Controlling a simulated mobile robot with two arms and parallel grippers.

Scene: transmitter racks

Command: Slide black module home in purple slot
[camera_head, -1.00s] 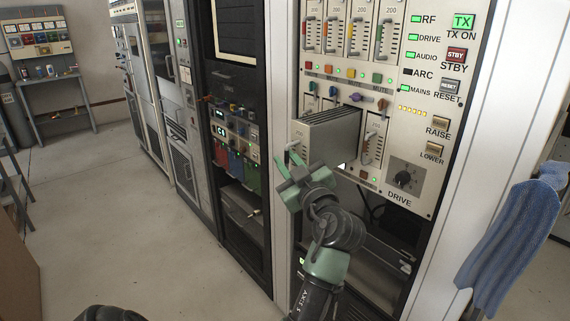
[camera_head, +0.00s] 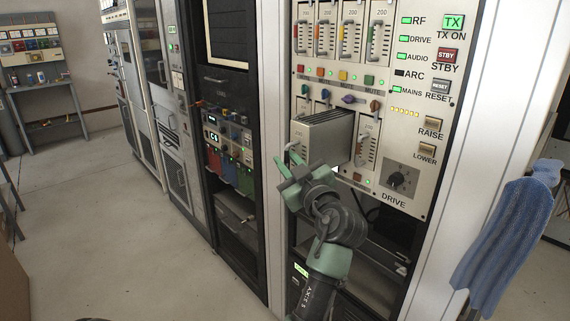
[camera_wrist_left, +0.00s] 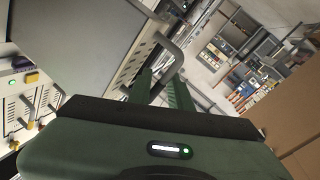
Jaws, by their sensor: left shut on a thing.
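The module (camera_head: 322,134) is a box with grey, dark-shaded sides. It sticks partway out of the lower row of the rack panel, below the purple knob (camera_head: 348,99). Its rear part is hidden inside the slot. My left gripper (camera_head: 287,163) is at the front of the module, shut on its handle (camera_head: 293,152). In the left wrist view the module's grey side (camera_wrist_left: 85,35) fills the upper left, and the looped handle (camera_wrist_left: 174,52) runs down between the green fingers of my left gripper (camera_wrist_left: 160,85). My right gripper is not in view.
A neighbouring module (camera_head: 367,145) sits right of the held one, with a DRIVE dial (camera_head: 398,180) beyond. Several modules fill the upper row. A blue cloth (camera_head: 505,235) hangs at the right. An open rack bay lies below my gripper. The floor at left is clear.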

